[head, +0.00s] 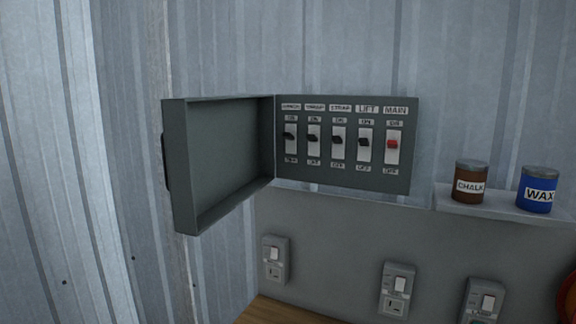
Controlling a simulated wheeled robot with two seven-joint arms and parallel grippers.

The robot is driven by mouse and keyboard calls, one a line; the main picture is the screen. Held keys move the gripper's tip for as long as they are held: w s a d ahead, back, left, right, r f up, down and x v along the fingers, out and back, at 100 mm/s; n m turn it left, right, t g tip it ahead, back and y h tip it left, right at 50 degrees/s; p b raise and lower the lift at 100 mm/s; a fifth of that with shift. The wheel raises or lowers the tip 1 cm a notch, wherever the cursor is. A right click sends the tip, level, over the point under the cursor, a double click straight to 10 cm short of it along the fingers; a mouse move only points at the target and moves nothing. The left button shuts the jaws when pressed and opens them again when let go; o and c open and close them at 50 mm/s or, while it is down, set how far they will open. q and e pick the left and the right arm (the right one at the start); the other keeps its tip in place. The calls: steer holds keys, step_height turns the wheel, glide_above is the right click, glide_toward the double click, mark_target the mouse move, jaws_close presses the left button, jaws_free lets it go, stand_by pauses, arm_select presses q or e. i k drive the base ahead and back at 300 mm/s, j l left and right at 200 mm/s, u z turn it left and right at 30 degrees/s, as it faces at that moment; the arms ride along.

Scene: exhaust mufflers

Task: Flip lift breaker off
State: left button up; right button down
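A grey breaker box is on the corrugated metal wall in the head view, with its door (228,158) swung open to the left. Its panel (345,182) holds a row of switches with labels above them. The lift breaker (364,143) has a black toggle and is second from the right, under the label LIFT. Its toggle sits around the middle to upper part of its white plate, and I cannot tell its position for sure. The main breaker (392,145) at the right end has a red toggle. Neither of my grippers is in view.
A shelf (480,208) to the right holds a brown chalk can (470,182) and a blue wax can (537,190). Several switched sockets (397,290) are on the grey panel below. A wooden surface (275,312) shows at the bottom. The space before the breakers is clear.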

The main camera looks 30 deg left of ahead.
mark_target(362, 142)
steer(key=j+z, duration=0.1)
steer(key=j, duration=0.7)
steer(key=j+z, duration=0.1)
steer(key=j, duration=0.7)
steer(key=j+z, duration=0.1)
steer(key=j, duration=0.7)
steer(key=k+j+z, duration=0.1)
steer(key=j, duration=0.7)
steer(key=k+l, duration=0.1)
steer(key=l, duration=0.2)
steer(key=k+l, duration=0.1)
steer(key=l, duration=0.5)
steer(key=k, duration=0.05)
